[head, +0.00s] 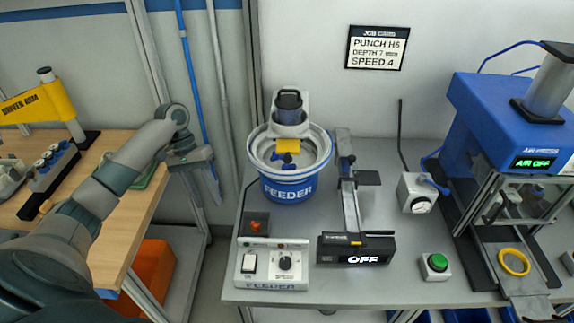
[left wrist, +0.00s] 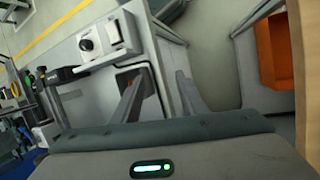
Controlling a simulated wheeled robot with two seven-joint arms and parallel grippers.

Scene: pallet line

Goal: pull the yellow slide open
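A small yellow slide (head: 287,146) sits at the front of the hopper (head: 290,110), above the bowl of the blue feeder (head: 288,190). Blue pieces lie in the bowl just below it. My left gripper (head: 206,192) is to the left of the feeder, over the gap between the two tables, clear of the slide. In the left wrist view its two fingers (left wrist: 158,82) stand apart with nothing between them. The slide cannot be made out in the left wrist view. My right gripper is not in view.
The feeder control box (head: 272,264) stands in front of the bowl. A track (head: 350,205) and a display reading OFF (head: 356,250) are to its right. A blue press (head: 510,120), a gauge (head: 418,194) and a green button (head: 436,264) stand further right.

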